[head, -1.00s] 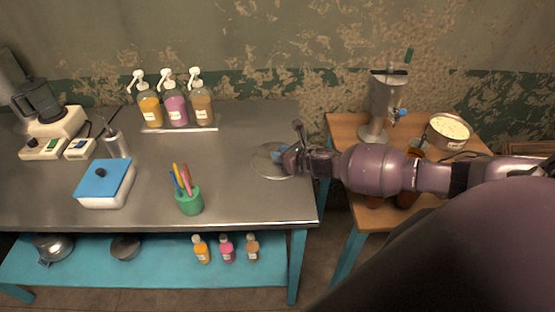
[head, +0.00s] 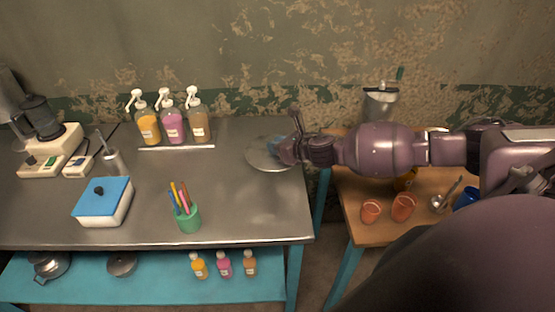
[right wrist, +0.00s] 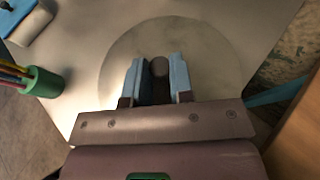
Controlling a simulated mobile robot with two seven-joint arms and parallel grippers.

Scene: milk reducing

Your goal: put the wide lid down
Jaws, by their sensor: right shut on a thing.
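The wide lid (head: 262,160) is a pale, see-through disc over the right end of the metal table, near its back. In the right wrist view the lid (right wrist: 118,65) spreads out under my gripper as a large round plate with a dark knob (right wrist: 160,67). My right gripper (head: 281,150) is shut on this knob; its blue fingers (right wrist: 159,78) stand on both sides of it. The lid looks level and close to the table top, but I cannot tell whether it touches. My left gripper is not in view.
The metal table (head: 235,205) is bare around the lid. Pump bottles (head: 172,125) stand at the back, a green pen cup (head: 188,218) and a blue-lidded box (head: 103,205) in front. A wooden table (head: 380,235) with orange cups (head: 403,207) is at the right.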

